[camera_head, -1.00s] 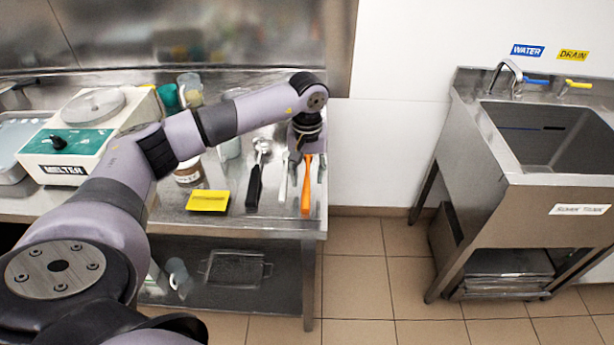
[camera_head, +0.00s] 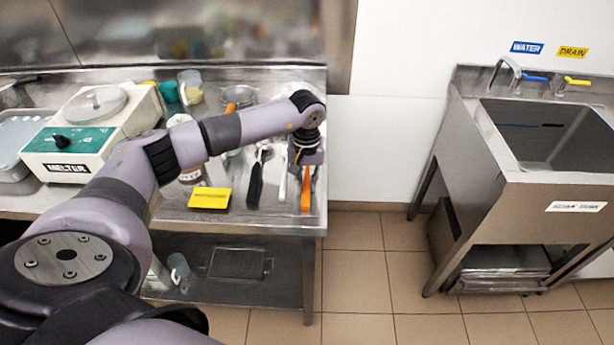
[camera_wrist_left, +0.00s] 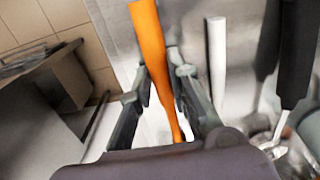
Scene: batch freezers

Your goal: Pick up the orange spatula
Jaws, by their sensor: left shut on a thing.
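The orange spatula (camera_head: 306,190) lies near the right end of the steel table, its handle toward the front edge. My left gripper (camera_head: 306,168) is over it, and the gripper body hides the spatula's far part in the head view. In the left wrist view, the orange handle (camera_wrist_left: 151,45) runs between the two fingers of my left gripper (camera_wrist_left: 158,95). The gripper is shut on the spatula. I cannot tell whether the spatula is off the table. My right gripper is not in view.
A white-handled tool (camera_head: 283,185) and a black-handled tool (camera_head: 255,185) lie just left of the spatula. A yellow card (camera_head: 209,198) and the melter (camera_head: 75,150) are further left. The steel sink (camera_head: 545,140) stands right, across a floor gap.

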